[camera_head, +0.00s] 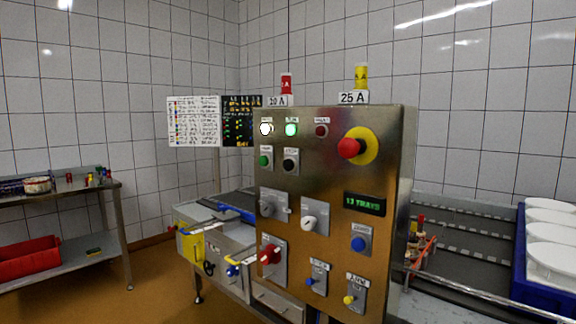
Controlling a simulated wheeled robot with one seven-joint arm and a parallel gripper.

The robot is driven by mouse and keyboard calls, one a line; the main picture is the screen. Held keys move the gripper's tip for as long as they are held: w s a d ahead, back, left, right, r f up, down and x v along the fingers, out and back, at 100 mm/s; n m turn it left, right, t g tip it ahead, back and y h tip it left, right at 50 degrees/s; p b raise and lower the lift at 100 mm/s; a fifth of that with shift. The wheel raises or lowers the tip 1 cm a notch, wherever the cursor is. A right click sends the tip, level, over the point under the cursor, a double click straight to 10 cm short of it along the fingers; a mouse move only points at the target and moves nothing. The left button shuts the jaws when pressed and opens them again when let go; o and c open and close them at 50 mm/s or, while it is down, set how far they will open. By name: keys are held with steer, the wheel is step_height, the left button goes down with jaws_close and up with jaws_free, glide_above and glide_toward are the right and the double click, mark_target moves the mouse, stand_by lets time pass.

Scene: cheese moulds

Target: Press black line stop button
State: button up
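The black button (290,160) sits on a light plate on the upper left of the steel control panel (340,200), directly right of a green button (265,160). A row of lamps is above it: a white one and a green one look lit, and a red one looks dark. A large red mushroom button (350,148) on a yellow disc is at the panel's upper right. The black button is unobstructed in the head view. My gripper is not in view.
Rotary switches, a blue button (358,244) and a "13 TRAYS" display (365,203) share the panel. A steel table (125,235) with a red bin (28,258) stands left. A conveyor and a blue crate (522,285) with white moulds are right. Floor shows at front left.

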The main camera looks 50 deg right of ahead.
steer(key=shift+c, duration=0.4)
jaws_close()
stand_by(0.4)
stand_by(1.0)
